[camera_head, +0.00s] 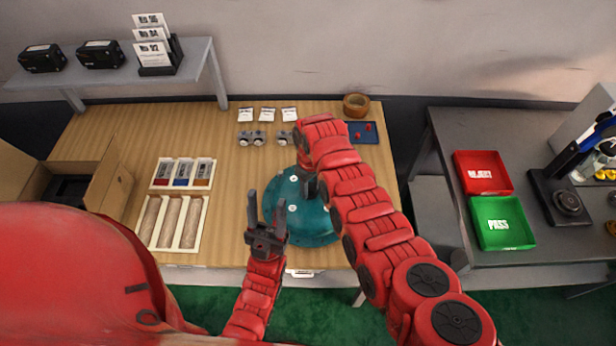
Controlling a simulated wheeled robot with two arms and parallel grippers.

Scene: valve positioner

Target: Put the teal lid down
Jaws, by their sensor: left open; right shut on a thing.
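The teal lid (288,222) is a round dished piece with light bolts, over the front middle of the wooden bench. My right arm reaches across it and hides its right part. My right gripper (310,184) is mostly hidden behind its own arm; a dark part of it shows at the lid's middle, and it is shut on the lid. I cannot tell whether the lid touches the bench or hangs just above it. My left gripper (267,207) is open and empty, its two dark fingers pointing up the picture in front of the lid's left edge.
On the wooden bench (225,120) are a parts tray (207,216), a cardboard box (112,182), small metal parts (251,138), a blue mat (371,137) and a brown bowl (356,105). A red REJECT tray (483,172) and green PASS tray (502,222) sit on the right table.

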